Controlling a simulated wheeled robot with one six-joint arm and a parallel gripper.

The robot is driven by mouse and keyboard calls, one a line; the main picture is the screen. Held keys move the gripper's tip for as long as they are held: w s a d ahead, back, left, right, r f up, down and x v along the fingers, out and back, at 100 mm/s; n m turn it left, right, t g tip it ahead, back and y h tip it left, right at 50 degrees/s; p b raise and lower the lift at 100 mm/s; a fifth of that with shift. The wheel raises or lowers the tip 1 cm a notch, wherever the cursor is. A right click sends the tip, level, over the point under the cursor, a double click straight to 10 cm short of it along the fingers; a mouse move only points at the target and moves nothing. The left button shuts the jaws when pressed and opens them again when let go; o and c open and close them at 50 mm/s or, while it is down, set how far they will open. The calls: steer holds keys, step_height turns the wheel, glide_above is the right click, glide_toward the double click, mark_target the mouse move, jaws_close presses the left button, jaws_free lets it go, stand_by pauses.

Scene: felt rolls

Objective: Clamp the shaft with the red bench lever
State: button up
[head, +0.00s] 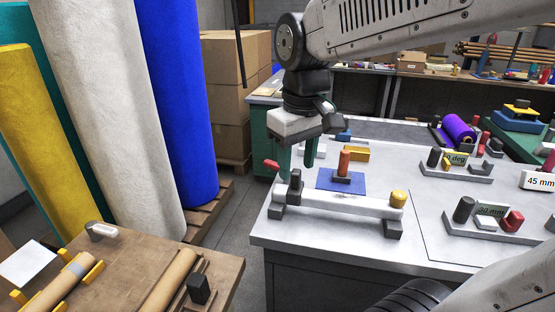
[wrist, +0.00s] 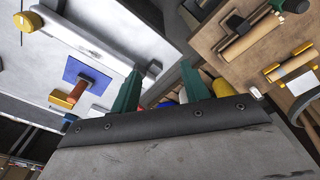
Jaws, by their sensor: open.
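The red bench lever (head: 272,164) sticks out at the left end of the bench clamp, beside its dark post (head: 295,188). The pale shaft (head: 340,201) lies across dark supports along the bench's front edge, with a yellow end piece (head: 398,198) at its right end. In the wrist view the shaft (wrist: 85,36) runs from upper left toward my fingers. My gripper (head: 296,172) is open, its green fingers pointing down above the shaft's left end, close to the lever.
A red-handled block (head: 343,163) stands on a blue mat (head: 326,182) just behind the shaft. A yellow block (head: 355,154) lies behind it. A wooden table (head: 222,268) is at lower left, with a floor gap between.

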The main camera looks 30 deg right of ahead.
steer(key=w+d+f+n, duration=0.1)
steer(key=w+d, duration=0.1)
steer(key=w, duration=0.6)
steer(key=w+d+f+n, duration=0.1)
steer(key=w+d, duration=0.2)
steer(key=w, duration=0.4)
steer(key=n+g, duration=0.1)
glide_toward(274, 162)
steer(key=shift+s+a+f, duration=0.2)
steer(key=shift+s+a, duration=0.1)
steer(key=shift+s, duration=0.05)
steer(key=shift+w+d+f+n, duration=0.15)
steer(key=shift+w+f+n, duration=0.1)
steer(key=shift+f+n, duration=0.05)
step_height(274, 162, down, 8)
steer(key=shift+r, duration=0.1)
steer(key=shift+c, duration=0.3)
jaws_close()
